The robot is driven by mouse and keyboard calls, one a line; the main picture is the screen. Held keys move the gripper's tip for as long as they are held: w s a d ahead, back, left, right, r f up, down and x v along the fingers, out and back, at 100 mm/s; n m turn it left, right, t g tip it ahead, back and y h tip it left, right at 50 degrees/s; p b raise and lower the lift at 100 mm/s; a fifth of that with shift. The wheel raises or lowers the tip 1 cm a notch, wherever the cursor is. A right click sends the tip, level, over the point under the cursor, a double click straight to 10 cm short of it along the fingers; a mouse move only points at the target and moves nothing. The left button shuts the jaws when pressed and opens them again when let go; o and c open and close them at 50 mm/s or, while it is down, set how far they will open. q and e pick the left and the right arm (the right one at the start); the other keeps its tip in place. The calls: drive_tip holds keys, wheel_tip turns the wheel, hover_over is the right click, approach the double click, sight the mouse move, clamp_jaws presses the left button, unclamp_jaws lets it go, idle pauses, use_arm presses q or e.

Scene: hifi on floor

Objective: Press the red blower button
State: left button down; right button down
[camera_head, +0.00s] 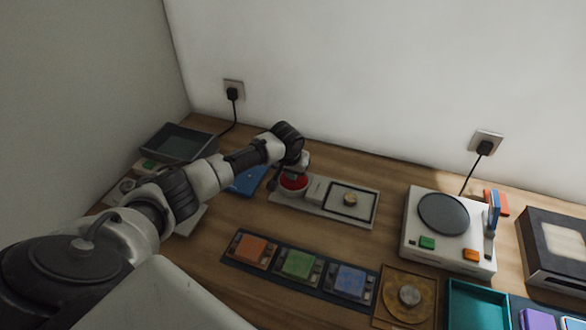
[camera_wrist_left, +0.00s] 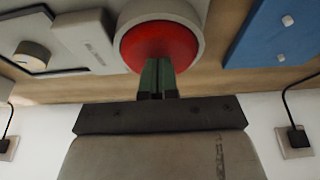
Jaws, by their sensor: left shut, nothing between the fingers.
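The red blower button (camera_head: 293,182) is a round red dome in a pale ring on a light grey panel (camera_head: 318,212), which lies on the wooden surface. In the left wrist view the red button (camera_wrist_left: 158,46) shows large at the top middle. My left gripper (camera_head: 277,184) is shut and empty, right at the button. In the left wrist view its fingertips (camera_wrist_left: 157,64) overlap the near edge of the red dome; I cannot tell whether they touch it. The gripper partly hides the button's ring in the head view. My right gripper is not in view.
A blue panel (camera_head: 246,180) lies just left of the button. The grey panel also carries a knob (camera_head: 350,199). A turntable (camera_head: 443,214) stands to the right. A strip of coloured cassettes (camera_head: 298,264) lies in front. The wall (camera_head: 370,80) is close behind.

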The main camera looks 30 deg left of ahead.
sight(289, 185)
use_arm(q)
wheel_tip(289, 185, up, 4)
drive_tip(key=p, duration=0.3)
drive_tip(key=shift+p, duration=0.4)
drive_tip(key=shift+s+r, duration=0.15)
drive_tip(key=shift+r, duration=0.2)
drive_tip(key=b+v, duration=0.2)
drive_tip(key=v, duration=0.7)
drive_tip(key=shift+r, duration=0.1)
